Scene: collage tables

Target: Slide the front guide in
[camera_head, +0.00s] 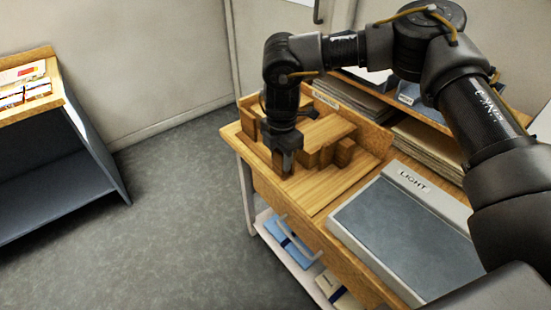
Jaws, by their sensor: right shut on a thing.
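My right gripper (284,168) points down at the front left part of the wooden jig (335,182) on the table. It is shut on a small brown wooden piece, which appears to be the front guide (277,159). The fingers hide much of this piece, and I cannot tell whether it touches the jig's base. A flat light-wood board (325,131) lies in the jig behind the gripper. Small wooden blocks (344,152) stand to the right of the gripper, apart from it. My left gripper is not in view.
A grey light pad (410,237) marked LIGHT lies right of the jig. Stacked boards (430,146) and trays fill the back of the table. A lower shelf holds a blue item (290,250). A separate shelf unit (60,185) stands at the left, with open floor between.

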